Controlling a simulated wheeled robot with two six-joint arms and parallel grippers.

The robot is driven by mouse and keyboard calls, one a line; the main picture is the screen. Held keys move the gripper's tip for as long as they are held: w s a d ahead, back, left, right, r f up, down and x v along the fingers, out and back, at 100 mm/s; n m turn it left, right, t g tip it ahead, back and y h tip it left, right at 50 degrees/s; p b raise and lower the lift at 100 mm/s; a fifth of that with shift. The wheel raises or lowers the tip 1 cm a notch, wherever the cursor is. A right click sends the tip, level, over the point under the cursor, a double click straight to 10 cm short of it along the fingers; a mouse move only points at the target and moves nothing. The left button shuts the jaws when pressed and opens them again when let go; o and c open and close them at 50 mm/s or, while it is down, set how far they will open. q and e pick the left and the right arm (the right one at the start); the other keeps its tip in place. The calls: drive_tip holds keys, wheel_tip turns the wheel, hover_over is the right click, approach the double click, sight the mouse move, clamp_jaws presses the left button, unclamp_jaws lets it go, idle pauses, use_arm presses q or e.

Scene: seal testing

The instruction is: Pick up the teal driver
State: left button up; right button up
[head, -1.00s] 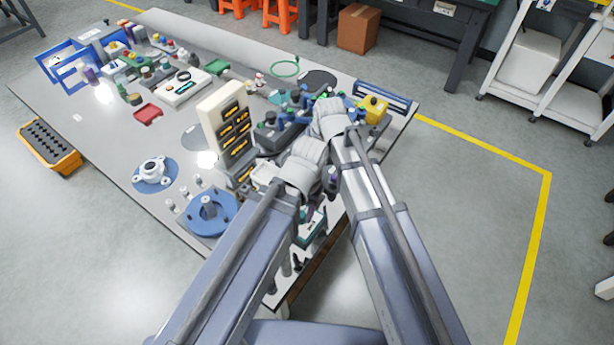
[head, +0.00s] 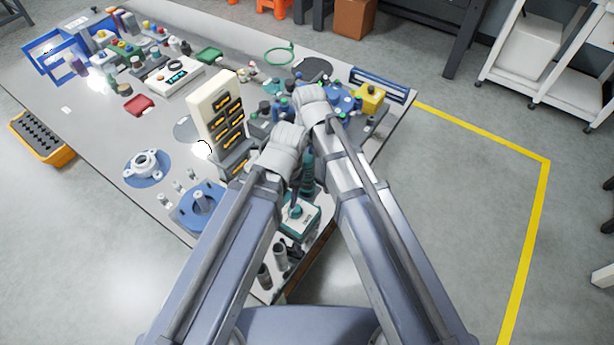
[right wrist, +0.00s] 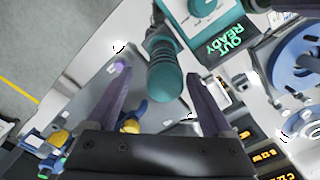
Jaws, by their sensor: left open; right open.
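The teal driver (head: 308,172) is partly visible in the gap between my forearms in the head view. In the right wrist view its thick teal handle (right wrist: 165,72) points toward the camera. My right gripper (right wrist: 158,78) is open, with one purple finger on each side of the handle and a visible gap to each. In the head view my right arm hides the right fingers. My left gripper (head: 294,182) is open, left of the driver; its fingers are mostly hidden by the wrist.
A teal-and-white tester (head: 300,217) with a dial stands just nearer than the driver; its display (right wrist: 222,43) is lit. A cream display tower (head: 216,108) stands left of the hands. A blue round fixture (head: 200,207) and a yellow block (head: 369,97) are nearby.

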sight(307, 174)
use_arm(q)
drive_tip(key=shift+f+b, duration=2.6)
drive_tip(key=shift+f, duration=0.2)
use_arm(e)
drive_tip(key=shift+s+a+f, duration=0.1)
drive_tip(key=shift+s+f, duration=0.05)
drive_tip(key=shift+f, duration=1.3)
drive_tip(key=shift+s+a+f, duration=0.1)
drive_tip(key=shift+s+f, duration=0.05)
drive_tip(key=shift+f, duration=1.25)
drive_tip(key=shift+r, duration=0.1)
use_arm(q)
drive_tip(key=shift+r, duration=0.1)
use_arm(e)
clamp_jaws()
